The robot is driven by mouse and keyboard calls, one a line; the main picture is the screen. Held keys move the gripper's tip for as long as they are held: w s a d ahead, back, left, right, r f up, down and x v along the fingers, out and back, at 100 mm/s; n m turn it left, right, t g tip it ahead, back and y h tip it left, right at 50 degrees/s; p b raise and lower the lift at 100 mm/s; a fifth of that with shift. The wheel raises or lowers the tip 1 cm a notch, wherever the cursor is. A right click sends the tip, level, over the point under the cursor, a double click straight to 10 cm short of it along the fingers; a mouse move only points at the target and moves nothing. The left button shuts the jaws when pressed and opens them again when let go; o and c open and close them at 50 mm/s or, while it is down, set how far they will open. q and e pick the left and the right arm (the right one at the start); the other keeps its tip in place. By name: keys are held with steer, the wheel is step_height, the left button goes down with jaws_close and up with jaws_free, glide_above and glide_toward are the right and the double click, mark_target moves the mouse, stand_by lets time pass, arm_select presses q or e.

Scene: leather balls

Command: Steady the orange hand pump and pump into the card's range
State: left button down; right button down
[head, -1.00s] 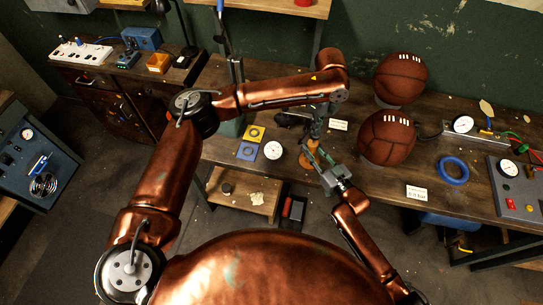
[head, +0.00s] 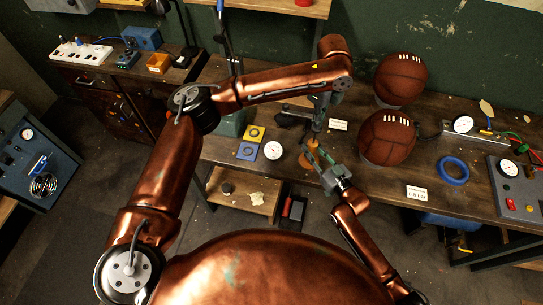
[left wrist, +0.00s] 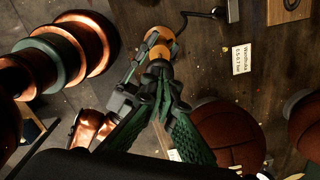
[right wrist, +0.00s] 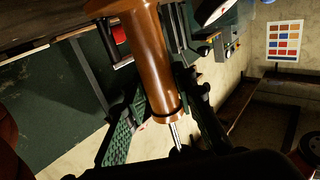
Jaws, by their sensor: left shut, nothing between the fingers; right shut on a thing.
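The orange hand pump (head: 308,160) stands at the front edge of the bench, largely hidden by my grippers. In the left wrist view its orange top (left wrist: 160,52) shows beyond my fingertips. My right gripper (head: 318,160) is shut on the pump; in the right wrist view the orange-brown barrel (right wrist: 148,55) and a thin metal rod (right wrist: 174,134) lie between its fingers. My left gripper (head: 318,125) is shut and empty, just above the pump. A white printed card (head: 338,125) lies right of it, also in the left wrist view (left wrist: 240,59).
Two brown leather balls (head: 387,137) (head: 401,78) sit on stands at the right. A white dial (head: 273,150) and blue and yellow squares (head: 247,151) lie left of the pump.

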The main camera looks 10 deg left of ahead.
stand_by(1.7)
stand_by(0.5)
arm_select(q)
steer(key=shift+f, duration=3.5)
steer(key=shift+r, duration=3.5)
